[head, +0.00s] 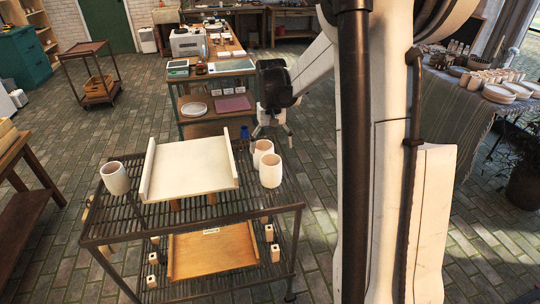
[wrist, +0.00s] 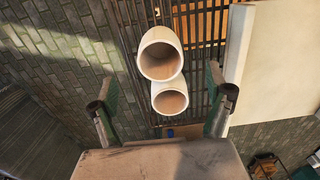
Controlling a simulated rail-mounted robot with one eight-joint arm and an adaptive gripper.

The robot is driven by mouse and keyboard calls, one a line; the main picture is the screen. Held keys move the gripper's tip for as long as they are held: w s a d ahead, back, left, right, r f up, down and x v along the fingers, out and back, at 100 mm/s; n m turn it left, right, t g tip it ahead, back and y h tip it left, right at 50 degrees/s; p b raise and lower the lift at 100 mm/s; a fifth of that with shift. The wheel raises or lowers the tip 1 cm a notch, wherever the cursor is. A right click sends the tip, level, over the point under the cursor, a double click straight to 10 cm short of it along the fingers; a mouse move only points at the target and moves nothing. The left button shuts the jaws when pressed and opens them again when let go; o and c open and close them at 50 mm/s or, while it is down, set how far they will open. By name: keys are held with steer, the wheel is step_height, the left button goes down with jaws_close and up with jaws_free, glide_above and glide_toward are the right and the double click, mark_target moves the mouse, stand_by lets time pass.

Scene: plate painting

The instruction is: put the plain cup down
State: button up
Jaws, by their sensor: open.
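Two plain off-white cups stand upright close together at the right end of the slatted rack: a nearer cup (head: 271,172) and a farther cup (head: 261,148). A third pale cup (head: 115,179) stands at the rack's left side. I cannot tell which is the task's plain cup. My gripper (head: 272,130) is open and empty, just beyond and above the pair in the head view. In the wrist view its fingers (wrist: 155,75) are spread wide, with the two cups' open mouths (wrist: 163,62) showing between them. No contact with either cup is visible.
A cream board with raised sides (head: 195,163) stands on the slatted rack (head: 225,212), left of the pair. A wooden tray (head: 212,250) and small blocks lie on the lower shelf. A blue object (head: 244,133) is near my gripper. A workbench (head: 215,75) stands behind.

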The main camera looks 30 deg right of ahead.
steer(key=s+a+r+n+t, duration=0.2)
steer(key=s+a+r+t, duration=0.1)
steer(key=s+a+r, duration=0.9)
steer(key=s+a+f+n+t, duration=0.1)
steer(key=s+a+t, duration=0.2)
steer(key=s+a, duration=0.6)
steer(key=shift+s+a+f+n+t, duration=0.2)
steer(key=shift+s+a+n+t, duration=0.15)
steer(key=shift+s, duration=0.2)
steer(key=shift+s+a+f+t, duration=0.2)
steer(key=shift+s+a+t, duration=0.05)
steer(key=shift+s, duration=0.25)
steer(key=shift+w, duration=0.1)
